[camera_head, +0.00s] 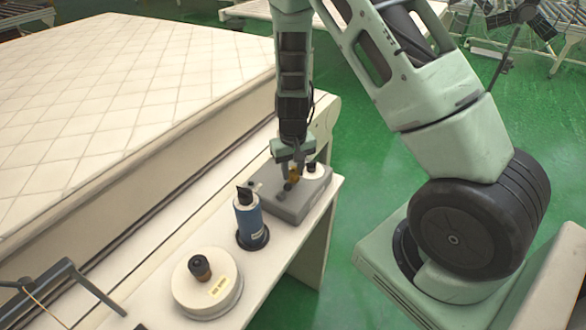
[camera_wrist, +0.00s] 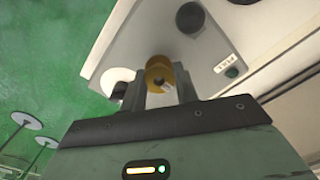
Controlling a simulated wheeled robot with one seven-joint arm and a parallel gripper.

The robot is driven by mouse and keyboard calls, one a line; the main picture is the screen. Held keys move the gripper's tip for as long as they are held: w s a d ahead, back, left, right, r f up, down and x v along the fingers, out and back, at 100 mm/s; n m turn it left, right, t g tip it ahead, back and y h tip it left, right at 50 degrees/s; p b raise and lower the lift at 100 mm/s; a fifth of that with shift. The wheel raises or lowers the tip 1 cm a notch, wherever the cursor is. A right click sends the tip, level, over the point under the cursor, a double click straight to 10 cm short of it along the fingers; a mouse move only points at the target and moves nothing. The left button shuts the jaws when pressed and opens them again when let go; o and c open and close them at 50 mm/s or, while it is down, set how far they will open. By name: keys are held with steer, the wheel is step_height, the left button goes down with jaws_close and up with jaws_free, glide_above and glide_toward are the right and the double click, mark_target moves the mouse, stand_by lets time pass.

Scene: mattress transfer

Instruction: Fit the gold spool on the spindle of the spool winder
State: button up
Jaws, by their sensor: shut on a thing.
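The gold spool (camera_head: 295,173) is between the fingers of my gripper (camera_head: 291,168), which is shut on it. It also shows end-on in the wrist view (camera_wrist: 157,70), between the two fingertips (camera_wrist: 160,88). The spool winder (camera_head: 291,207) is a grey box at the far end of the bench, and my gripper is over it. Its panel (camera_wrist: 202,62) fills the upper right of the wrist view, with a dark round knob (camera_wrist: 189,17) and a green button (camera_wrist: 231,71). I cannot make out the spindle, or whether the spool touches it.
A white spool (camera_head: 319,171) is at the winder's far end. A blue cylinder (camera_head: 249,222) on a black base stands nearer, then a white round stand (camera_head: 190,290) with a dark-topped spool (camera_head: 200,268). A quilted mattress (camera_head: 120,90) lies left. Green floor is right.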

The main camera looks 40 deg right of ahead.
mark_target(293, 173)
steer(key=shift+f+b, duration=0.9)
steer(key=shift+f, duration=0.25)
steer(key=o, duration=1)
steer(key=shift+o, duration=0.2)
step_height(293, 173, up, 18)
steer(key=b, duration=0.1)
steer(key=shift+f+b, duration=0.25)
steer(key=shift+b, duration=0.05)
